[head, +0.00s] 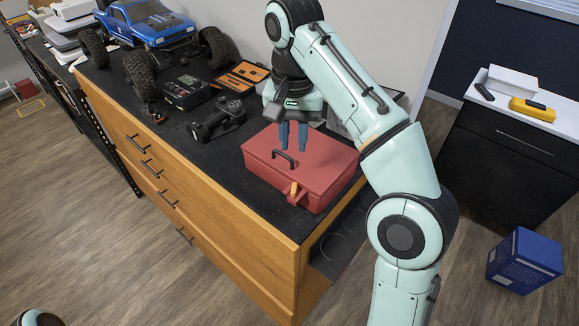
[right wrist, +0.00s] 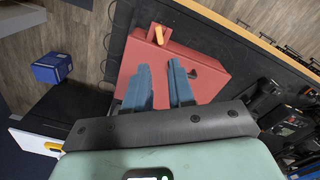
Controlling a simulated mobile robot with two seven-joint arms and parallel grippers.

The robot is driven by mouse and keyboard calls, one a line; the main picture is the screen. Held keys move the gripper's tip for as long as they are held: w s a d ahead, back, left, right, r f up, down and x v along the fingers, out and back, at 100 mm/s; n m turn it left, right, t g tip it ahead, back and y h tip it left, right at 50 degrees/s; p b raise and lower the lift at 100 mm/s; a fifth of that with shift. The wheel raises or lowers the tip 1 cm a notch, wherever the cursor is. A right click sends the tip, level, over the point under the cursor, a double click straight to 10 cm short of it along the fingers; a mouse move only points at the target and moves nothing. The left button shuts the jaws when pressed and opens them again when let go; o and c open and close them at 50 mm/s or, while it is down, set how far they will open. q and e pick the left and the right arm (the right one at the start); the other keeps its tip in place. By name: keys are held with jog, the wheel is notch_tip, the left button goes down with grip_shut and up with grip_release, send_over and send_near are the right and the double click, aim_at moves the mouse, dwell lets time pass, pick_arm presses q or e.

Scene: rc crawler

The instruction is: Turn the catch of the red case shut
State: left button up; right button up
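The red case (head: 305,165) lies with its lid down near the right end of the black bench top, and it also shows in the right wrist view (right wrist: 205,57). Its orange catch (head: 294,188) sticks up at a red bracket on the front side. The catch (right wrist: 158,35) shows beyond my fingertips in the right wrist view. A dark handle (head: 283,160) is left of the catch. My right gripper (head: 293,148) points down over the case, its two blue fingers apart with nothing between them. It appears apart from the catch. My left gripper is out of view.
A handheld controller (head: 217,118), a black charger-like box (head: 187,91), an orange tool tray (head: 242,76) and a blue crawler (head: 150,25) stand left of the case. The bench's front edge runs close to the catch. A blue box (head: 524,260) is on the floor.

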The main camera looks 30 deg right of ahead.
aim_at(294, 188)
jog(key=f+b, duration=0.1)
jog(key=f, duration=0.3)
jog(key=f+b, duration=0.1)
jog(key=f, duration=0.3)
jog(key=f+b, duration=0.1)
jog(key=f, duration=0.3)
jog(key=shift+s+f+b, duration=0.25)
jog(key=shift+s+b, duration=0.05)
jog(key=shift+s, duration=0.05)
jog(key=shift+w+f, duration=0.15)
jog(key=shift+f, duration=0.15)
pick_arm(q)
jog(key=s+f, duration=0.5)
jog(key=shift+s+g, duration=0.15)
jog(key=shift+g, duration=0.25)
pick_arm(e)
grip_shut()
